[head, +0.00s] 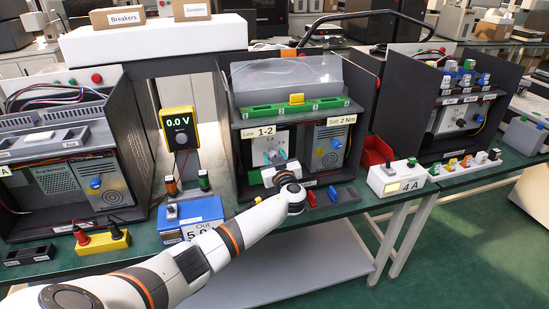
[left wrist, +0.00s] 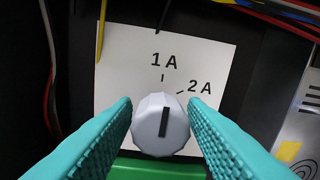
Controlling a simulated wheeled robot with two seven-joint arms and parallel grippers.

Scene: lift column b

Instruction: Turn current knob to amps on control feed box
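In the left wrist view a light grey round knob (left wrist: 160,125) with a dark pointer line stands on a white panel (left wrist: 118,70). The line is nearly upright, towards the printed "1A" mark; "2A" is printed to its upper right. The teal fingers of my left gripper (left wrist: 161,118) are apart, one on each side of the knob. The gaps look narrow, and I cannot tell whether they touch it. My right gripper is not in view.
Beside the white panel, the middle box has a grey unit with a blue knob (head: 333,159). Side walls flank the opening, and cables hang along the panel's edges.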

